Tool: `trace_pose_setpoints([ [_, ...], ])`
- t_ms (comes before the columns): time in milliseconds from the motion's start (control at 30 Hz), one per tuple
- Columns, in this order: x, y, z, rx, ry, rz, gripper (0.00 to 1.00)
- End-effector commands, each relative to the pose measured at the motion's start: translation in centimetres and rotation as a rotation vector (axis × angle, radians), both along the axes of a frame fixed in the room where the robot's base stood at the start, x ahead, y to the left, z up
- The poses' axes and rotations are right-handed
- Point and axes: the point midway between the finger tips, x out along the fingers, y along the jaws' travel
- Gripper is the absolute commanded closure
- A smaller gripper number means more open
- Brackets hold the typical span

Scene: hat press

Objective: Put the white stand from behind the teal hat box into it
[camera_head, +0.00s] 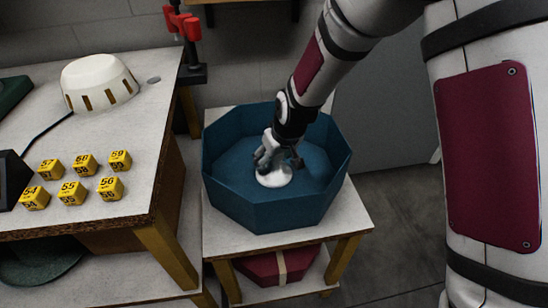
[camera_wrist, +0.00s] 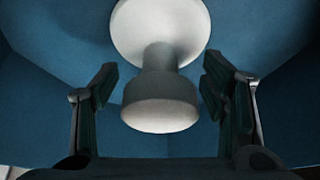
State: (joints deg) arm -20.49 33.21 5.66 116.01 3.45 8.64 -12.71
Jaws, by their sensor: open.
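The teal hat box (camera_head: 268,207) is an open octagonal box on a small table in the head view. Its teal inside wall (camera_wrist: 45,75) fills the wrist view. The white stand (camera_head: 274,178) is inside the box, with its round base showing below my gripper (camera_head: 276,158). In the wrist view the stand (camera_wrist: 160,85) shows a wide disc, a narrower neck and a rounded knob. My gripper (camera_wrist: 160,95) is open, one finger on each side of the stand, with a visible gap on both sides. The fingers hide the stand's upper part in the head view.
A table at the left holds a white dome with slots (camera_head: 99,83) and several yellow numbered blocks (camera_head: 73,192). A red clamp (camera_head: 184,24) stands at its far edge. A dark red box (camera_head: 278,266) sits on the shelf below the hat box.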

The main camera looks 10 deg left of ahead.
Motion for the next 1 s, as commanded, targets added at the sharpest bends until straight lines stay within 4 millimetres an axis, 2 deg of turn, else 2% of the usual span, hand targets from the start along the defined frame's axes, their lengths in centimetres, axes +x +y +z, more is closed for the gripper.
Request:
trace_pose_setpoints([
  [167, -0.3, -0.2, 0.9, 0.001, -0.001, 0.000, 0.33],
  [700, -3.2, -2.2, 9.6, 0.001, -0.003, -0.001, 0.33],
  [1000, -3.8, -2.6, 11.1, 0.000, 0.000, 0.000, 0.33],
])
